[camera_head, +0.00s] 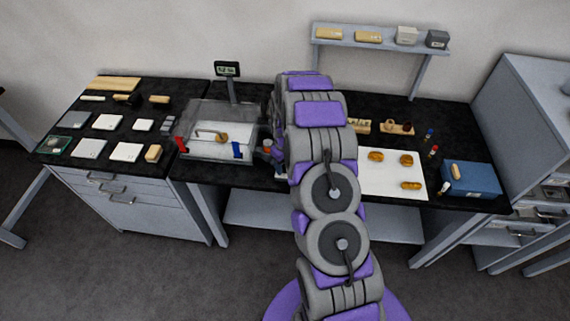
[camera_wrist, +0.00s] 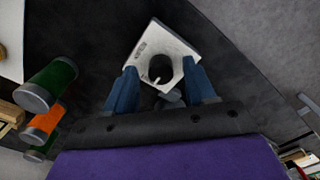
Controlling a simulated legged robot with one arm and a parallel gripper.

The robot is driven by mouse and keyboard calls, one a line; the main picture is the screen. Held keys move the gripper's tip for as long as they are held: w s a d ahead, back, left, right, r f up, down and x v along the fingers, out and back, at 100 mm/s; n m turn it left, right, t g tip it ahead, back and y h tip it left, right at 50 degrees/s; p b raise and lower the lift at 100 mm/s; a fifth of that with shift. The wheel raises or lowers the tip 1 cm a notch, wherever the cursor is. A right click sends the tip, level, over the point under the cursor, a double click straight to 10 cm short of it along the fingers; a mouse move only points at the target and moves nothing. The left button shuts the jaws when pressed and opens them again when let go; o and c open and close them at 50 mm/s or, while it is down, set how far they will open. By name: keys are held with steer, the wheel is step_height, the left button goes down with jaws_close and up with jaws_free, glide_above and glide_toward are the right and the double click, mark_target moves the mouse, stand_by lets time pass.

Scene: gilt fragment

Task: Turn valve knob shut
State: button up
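In the wrist view, the two blue fingers of my gripper (camera_wrist: 162,82) are spread wide apart. A pale square plate (camera_wrist: 180,45) with small dark marking lies beyond and between the fingertips. A dark round form (camera_wrist: 160,68), possibly the valve knob, sits in the plate's middle, between the fingers. I cannot tell whether it is a knob or an opening, or whether the fingertips touch the plate. A grey piece (camera_wrist: 172,97) shows just below it, near the palm.
Green (camera_wrist: 50,85) and orange (camera_wrist: 44,123) cylinders stand close left of my gripper in the wrist view. In the head view, a clear tank (camera_head: 218,112) stands left of my arm, and a white mat (camera_head: 388,182) and blue box (camera_head: 470,180) lie right. A shelf (camera_head: 380,46) hangs behind.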

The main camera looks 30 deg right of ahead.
steer(key=shift+r, duration=0.1)
step_height(320, 180, up, 17)
steer(key=shift+p, duration=0.45)
stand_by(0.5)
